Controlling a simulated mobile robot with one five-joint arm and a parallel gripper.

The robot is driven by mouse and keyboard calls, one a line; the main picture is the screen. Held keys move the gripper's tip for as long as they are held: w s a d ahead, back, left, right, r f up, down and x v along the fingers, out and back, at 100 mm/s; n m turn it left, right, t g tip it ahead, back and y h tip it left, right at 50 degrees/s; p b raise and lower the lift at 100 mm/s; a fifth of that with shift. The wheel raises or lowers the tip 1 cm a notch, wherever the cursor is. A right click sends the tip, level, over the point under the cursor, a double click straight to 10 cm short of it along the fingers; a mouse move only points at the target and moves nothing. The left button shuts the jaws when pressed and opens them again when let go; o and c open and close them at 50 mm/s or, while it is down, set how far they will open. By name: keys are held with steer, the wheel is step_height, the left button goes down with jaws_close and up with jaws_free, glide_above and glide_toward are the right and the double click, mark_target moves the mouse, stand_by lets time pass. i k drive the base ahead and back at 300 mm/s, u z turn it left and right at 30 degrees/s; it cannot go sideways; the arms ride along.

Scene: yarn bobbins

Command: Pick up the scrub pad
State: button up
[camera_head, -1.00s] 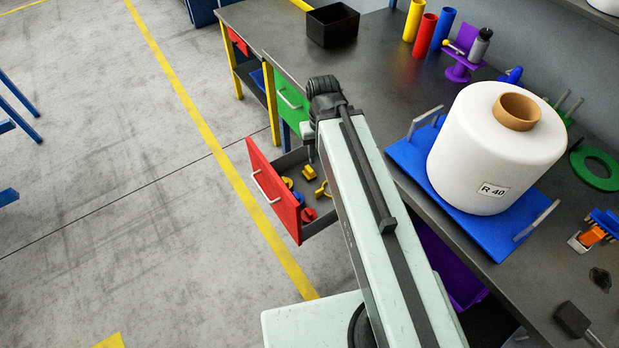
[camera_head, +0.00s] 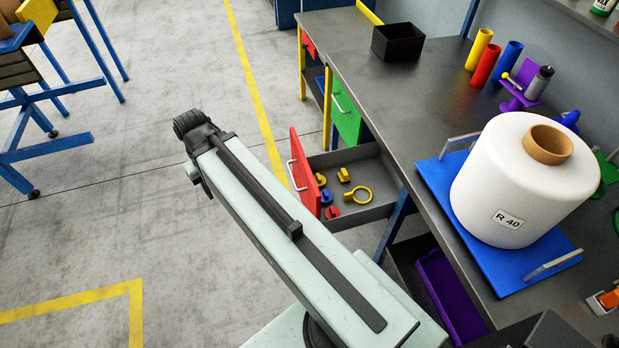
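I cannot make out a scrub pad for sure in this view. A small dark shape (camera_head: 610,341) at the bottom right edge is cut off, and I cannot tell what it is. My arm reaches from the bottom centre up and left over the floor, with its black end joint at the upper left. My gripper's fingers do not show; they are hidden or outside the view.
A dark workbench (camera_head: 440,125) runs along the right. A large white bobbin (camera_head: 490,195) stands on a blue tray (camera_head: 437,178). An open red-fronted drawer (camera_head: 304,170) with several small parts juts out beside my arm. A blue stand (camera_head: 45,150) is left. Floor between is clear.

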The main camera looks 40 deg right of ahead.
mark_target(343, 177)
steer(key=u, duration=0.35)
steer(key=i, duration=3.85)
steer(key=z, duration=3.6)
steer(key=i, duration=1.45)
steer(key=u, duration=0.1)
